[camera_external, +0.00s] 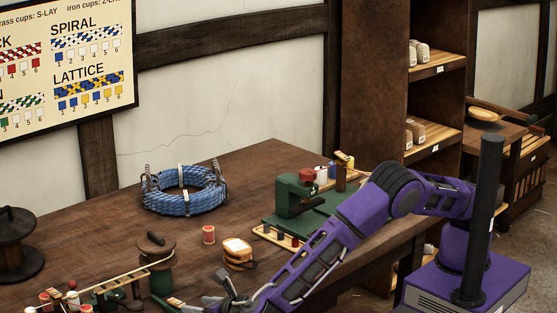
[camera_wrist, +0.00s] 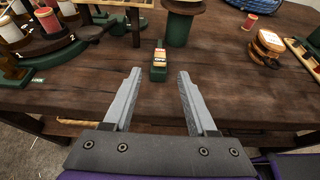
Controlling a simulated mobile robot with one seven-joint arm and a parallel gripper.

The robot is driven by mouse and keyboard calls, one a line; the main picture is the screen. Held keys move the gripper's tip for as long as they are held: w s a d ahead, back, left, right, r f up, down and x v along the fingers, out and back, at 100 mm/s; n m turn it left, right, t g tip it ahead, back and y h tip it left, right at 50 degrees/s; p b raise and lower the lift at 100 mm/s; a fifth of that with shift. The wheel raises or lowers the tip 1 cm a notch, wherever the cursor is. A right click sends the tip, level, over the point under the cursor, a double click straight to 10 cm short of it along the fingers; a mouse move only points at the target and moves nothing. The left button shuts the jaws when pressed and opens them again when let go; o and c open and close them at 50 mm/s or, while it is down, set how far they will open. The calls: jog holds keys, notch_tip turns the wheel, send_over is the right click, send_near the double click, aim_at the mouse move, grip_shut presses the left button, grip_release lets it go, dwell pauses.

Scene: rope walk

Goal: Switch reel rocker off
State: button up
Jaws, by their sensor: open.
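The reel rocker (camera_wrist: 159,57) is a small green block with an orange and cream top, on the table in the wrist view. Its near face bears a label that seems to read OFF; which way the rocker is tipped is too small to tell. It also shows at the bottom of the external view (camera_external: 176,302), left of my gripper. My gripper (camera_wrist: 159,72) is open and empty, its two grey fingers on either side of the line to the rocker and apparently short of it. In the external view my gripper (camera_external: 222,290) is low at the table's front, partly cut off.
A green and brown reel (camera_wrist: 184,22) stands just behind the rocker. A round stand with cups (camera_wrist: 50,30) is at left. A tan rope bundle (camera_wrist: 268,44) and a red spool (camera_wrist: 250,21) are at right. A blue rope coil (camera_external: 184,190) lies farther back. Bare tabletop surrounds the rocker's near side.

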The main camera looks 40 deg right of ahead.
aim_at(177, 302)
jog(key=x, duration=0.8)
grip_shut()
